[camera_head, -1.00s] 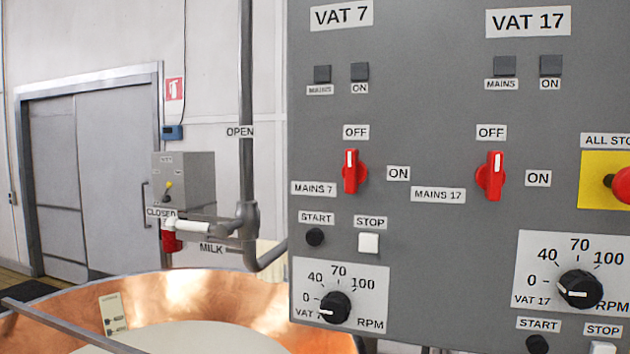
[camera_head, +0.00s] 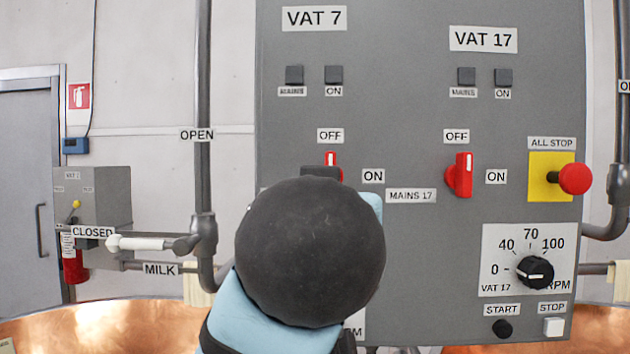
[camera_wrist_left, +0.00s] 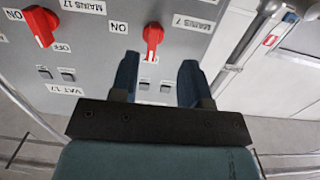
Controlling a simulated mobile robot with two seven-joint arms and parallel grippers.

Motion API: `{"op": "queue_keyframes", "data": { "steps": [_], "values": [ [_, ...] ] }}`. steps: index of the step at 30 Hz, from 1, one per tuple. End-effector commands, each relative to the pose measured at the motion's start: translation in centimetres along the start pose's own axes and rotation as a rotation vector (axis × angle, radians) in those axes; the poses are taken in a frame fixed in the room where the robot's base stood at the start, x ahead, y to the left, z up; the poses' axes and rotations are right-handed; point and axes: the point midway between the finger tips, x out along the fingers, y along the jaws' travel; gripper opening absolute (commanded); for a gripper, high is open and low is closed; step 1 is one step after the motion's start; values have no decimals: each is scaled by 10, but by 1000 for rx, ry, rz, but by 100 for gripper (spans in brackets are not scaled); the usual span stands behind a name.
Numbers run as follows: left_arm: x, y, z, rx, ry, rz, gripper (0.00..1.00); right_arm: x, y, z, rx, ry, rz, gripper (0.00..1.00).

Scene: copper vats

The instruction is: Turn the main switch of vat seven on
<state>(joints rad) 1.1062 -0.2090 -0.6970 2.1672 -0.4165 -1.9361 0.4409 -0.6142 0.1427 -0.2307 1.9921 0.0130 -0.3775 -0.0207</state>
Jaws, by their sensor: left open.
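The red MAINS 7 switch (camera_head: 331,159) is on the grey panel under the VAT 7 label (camera_head: 314,18). Its upper end, with a white mark, points at OFF; my left arm hides the rest in the head view. In the left wrist view, which shows the panel upside down, the switch (camera_wrist_left: 152,38) is ahead of my left gripper (camera_wrist_left: 158,64). The gripper is open, with its blue fingers apart and the switch in line with the gap. I cannot tell how far the tips are from it. The dark VAT 7 lamps (camera_head: 294,75) look unlit. My right gripper is out of view.
The similar red MAINS 17 switch (camera_head: 460,175) is to the right, also at OFF. A red ALL STOP button (camera_head: 575,179) on a yellow plate is farther right. A pipe with a white-handled milk valve (camera_head: 140,243) stands left of the panel. Copper vat rims (camera_head: 60,320) show below.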

Motion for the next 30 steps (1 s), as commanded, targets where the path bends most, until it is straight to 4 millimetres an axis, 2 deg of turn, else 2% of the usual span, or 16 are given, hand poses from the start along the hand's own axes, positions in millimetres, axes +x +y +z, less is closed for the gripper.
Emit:
{"op": "queue_keyframes", "data": {
  "steps": [1,4,6,9,14,24,30],
  "values": [
    [-12,4,-13,-3,29,-6,43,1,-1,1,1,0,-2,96],
    [-26,9,-26,-10,59,-17,43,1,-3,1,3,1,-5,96],
    [-30,10,-31,-12,69,-20,43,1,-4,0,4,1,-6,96],
    [-26,10,-34,-13,70,-24,43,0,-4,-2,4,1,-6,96],
    [-1,9,-36,-12,68,-26,43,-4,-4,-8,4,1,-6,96],
    [70,8,-42,-11,68,-25,43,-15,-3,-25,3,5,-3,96],
    [97,7,-42,-11,69,-24,43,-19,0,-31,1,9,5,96]
  ]
}}
